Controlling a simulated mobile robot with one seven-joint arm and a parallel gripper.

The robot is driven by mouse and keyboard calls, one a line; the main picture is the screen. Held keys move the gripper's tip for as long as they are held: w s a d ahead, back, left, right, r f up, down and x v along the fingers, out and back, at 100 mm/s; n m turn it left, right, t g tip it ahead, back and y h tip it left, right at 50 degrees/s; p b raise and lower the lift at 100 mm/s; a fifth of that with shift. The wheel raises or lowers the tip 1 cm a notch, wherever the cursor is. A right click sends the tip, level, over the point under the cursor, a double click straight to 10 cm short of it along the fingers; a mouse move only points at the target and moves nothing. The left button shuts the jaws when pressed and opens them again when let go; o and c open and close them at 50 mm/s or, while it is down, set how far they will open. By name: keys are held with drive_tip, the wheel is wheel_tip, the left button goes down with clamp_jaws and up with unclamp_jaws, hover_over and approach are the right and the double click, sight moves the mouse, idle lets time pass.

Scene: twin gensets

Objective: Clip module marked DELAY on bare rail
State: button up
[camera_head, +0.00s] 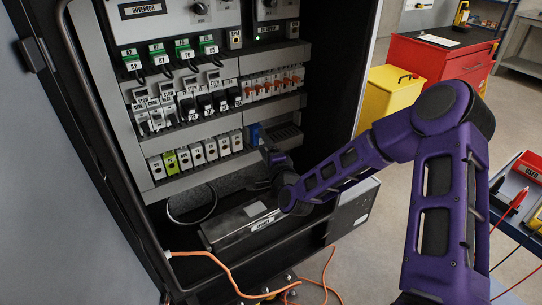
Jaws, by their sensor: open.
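My gripper (266,168) is inside the open cabinet, low and just under the right part of the bottom module row. Its dark fingers are small and partly lost against the dark interior; it is open, and I see nothing held between them. A blue module (253,135) sits at the right of the bottom row, above the gripper. A dark block (284,134) is to its right; I cannot tell what it is. I cannot read the word DELAY on any module, and I cannot make out a clearly bare stretch of rail.
White modules (197,153) and a green-yellow one (185,158) fill the bottom row. More rows stand above. A grey box (240,227) lies on the cabinet floor below my forearm. Orange cable (215,260) loops at the cabinet's lower front. A red cabinet (430,65) stands behind right.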

drive_tip(key=p+v, duration=0.4)
drive_tip(key=v, duration=1.3)
drive_tip(key=shift+a, duration=0.1)
